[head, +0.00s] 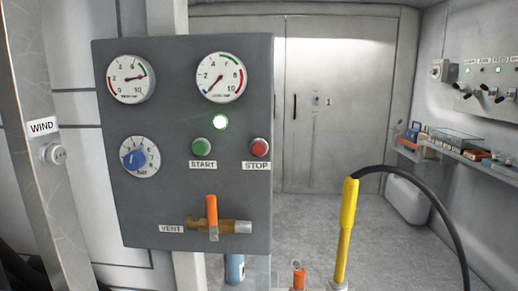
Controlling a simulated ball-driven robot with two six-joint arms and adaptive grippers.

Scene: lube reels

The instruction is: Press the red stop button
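The red stop button (260,147) sits at the right side of a grey control panel (185,235), above a label reading STOP. A green start button (201,147) is to its left, above a START label. Neither of my grippers shows in the head view, so nothing is seen touching the button.
A yellow handle (347,220) with a black hose stands at right. A shelf (440,152) lines the right wall.

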